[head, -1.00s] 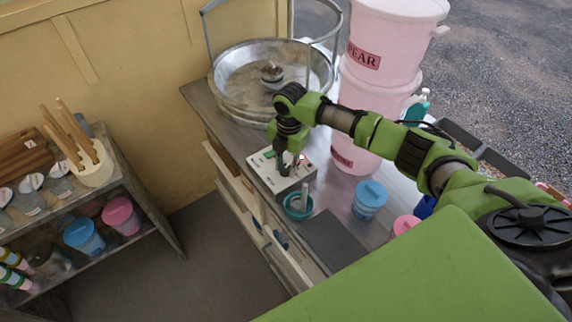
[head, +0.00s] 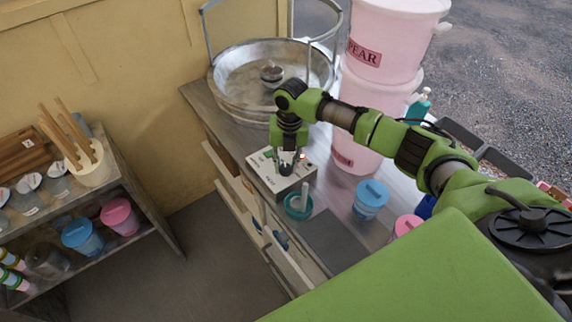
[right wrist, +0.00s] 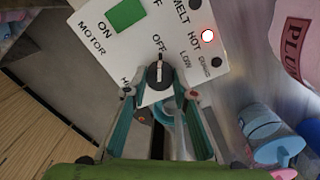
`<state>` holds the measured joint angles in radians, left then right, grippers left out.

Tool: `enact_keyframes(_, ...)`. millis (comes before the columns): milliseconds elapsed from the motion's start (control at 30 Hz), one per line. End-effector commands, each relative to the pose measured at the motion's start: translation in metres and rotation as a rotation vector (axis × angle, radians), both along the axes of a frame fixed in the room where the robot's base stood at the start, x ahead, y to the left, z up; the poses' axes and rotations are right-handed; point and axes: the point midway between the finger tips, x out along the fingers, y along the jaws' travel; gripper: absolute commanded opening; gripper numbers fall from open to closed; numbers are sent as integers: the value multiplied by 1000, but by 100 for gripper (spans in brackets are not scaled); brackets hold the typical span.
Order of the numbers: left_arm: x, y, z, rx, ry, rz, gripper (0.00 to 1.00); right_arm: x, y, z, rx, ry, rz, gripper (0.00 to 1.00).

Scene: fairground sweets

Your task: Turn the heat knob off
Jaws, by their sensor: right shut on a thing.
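The heat knob (right wrist: 158,74) is black with a white pointer line, on the white control box (right wrist: 92,22). In the right wrist view its line points up towards the word OFF; LOW, HOT and MELT are printed around to the right. A red lamp (right wrist: 208,36) beside HOT is lit. The box also shows in the head view (head: 262,169) on the counter, below the metal bowl. My right gripper (head: 287,169) reaches down to the box and is shut on the knob; its fingers (right wrist: 160,90) flank it in the wrist view. My left gripper is out of view.
A green motor switch (right wrist: 127,13) sits close to the knob. The floss bowl (head: 225,101) stands behind the box. A teal cup (head: 294,211), a blue tub (head: 370,200) and a pink tub (head: 405,226) are nearby. Stacked pink buckets (head: 385,55) stand at the back right.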

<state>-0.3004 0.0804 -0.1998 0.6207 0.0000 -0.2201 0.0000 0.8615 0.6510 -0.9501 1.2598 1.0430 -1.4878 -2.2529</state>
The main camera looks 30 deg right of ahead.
Motion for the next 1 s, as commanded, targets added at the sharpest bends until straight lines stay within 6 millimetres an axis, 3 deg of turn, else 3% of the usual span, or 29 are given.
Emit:
enact_keyframes(433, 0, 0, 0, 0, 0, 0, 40, -1, 0, 0, 1, 1, 13, 4)
enact_keyframes(467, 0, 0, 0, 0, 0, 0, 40, -1, 0, 0, 1, 1, 13, 28)
enact_keyframes(500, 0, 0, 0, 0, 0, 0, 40, -1, 0, 0, 1, 1, 13, 38)
enact_keyframes(533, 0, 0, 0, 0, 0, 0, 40, -1, 0, 0, 1, 1, 13, 42)
enact_keyframes(867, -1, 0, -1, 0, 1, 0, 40, 0, 0, 1, 0, 0, 11, 42)
enact_keyframes(1000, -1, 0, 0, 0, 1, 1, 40, 0, -1, 12, 0, -2, 11, 42)
